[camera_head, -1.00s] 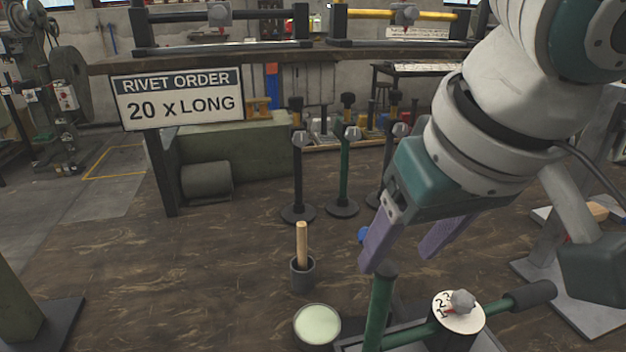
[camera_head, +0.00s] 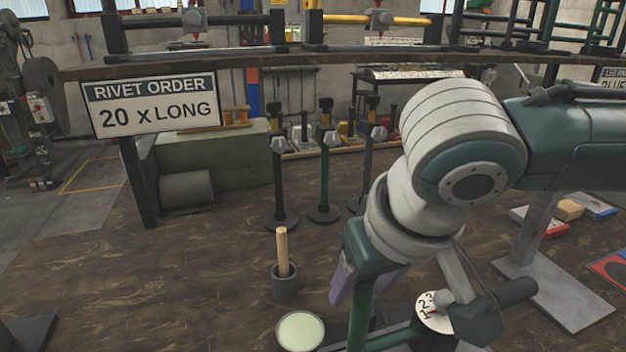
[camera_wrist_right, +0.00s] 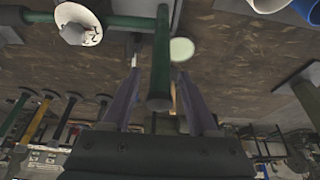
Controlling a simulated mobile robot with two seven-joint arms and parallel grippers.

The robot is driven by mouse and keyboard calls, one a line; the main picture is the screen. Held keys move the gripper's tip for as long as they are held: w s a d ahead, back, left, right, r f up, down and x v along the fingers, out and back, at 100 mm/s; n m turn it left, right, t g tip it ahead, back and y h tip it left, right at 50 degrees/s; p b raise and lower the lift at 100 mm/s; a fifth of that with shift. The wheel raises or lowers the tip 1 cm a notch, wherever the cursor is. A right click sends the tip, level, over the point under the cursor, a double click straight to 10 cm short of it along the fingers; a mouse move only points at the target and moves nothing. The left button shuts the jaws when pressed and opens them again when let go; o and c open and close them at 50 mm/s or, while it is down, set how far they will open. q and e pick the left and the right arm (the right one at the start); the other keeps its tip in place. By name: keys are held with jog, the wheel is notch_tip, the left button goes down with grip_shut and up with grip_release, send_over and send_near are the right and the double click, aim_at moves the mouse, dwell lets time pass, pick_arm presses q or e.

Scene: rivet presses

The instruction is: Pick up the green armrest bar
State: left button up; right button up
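The green armrest bar (camera_head: 361,318) is at the bottom of the head view, partly hidden by my right arm. A black grip (camera_head: 517,290) shows at its right end. In the right wrist view, the end of the green bar (camera_wrist_right: 160,72) lies between the two purple fingers, with a visible gap on each side. My right gripper (camera_head: 358,290) is open around the bar; it also shows in the right wrist view (camera_wrist_right: 159,80). A white numbered dial (camera_head: 432,312) sits beside the bar. My left gripper is out of view.
A grey cup with a wooden-handled tool (camera_head: 283,262) and a dish of pale green stuff (camera_head: 300,332) stand left of the bar. Several upright posts (camera_head: 325,175) stand behind. A rivet order sign (camera_head: 152,103) is at the left.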

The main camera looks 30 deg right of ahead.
grip_shut()
dwell(1.2)
